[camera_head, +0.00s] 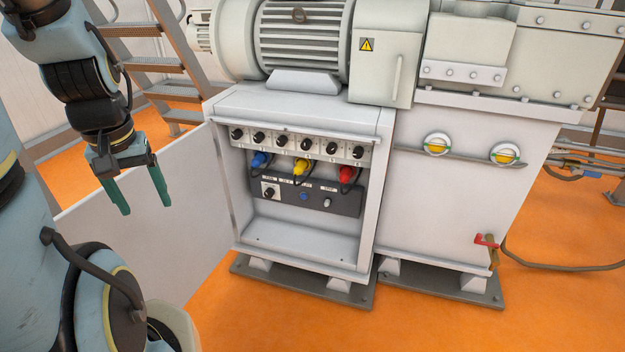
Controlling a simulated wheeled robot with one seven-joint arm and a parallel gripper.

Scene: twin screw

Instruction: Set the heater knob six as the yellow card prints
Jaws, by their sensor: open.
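A row of several black heater knobs runs along a pale strip inside the open cabinet (378,215). The rightmost knob (358,152), sixth counting from the left, sits below the cabinet's top edge. Its pointer direction and markings are too small to read. I cannot make out a yellow card in this view. My gripper (146,206) has two green fingers spread apart, pointing down and empty. It hangs left of the cabinet, in front of the open door, well apart from the knobs.
The cabinet door (150,225) stands swung open to the left. Blue (261,160), yellow (301,168) and red (347,174) connectors hang below the knobs, above a dark control panel (340,200). A ladder (160,60) stands behind. The orange floor in front is clear.

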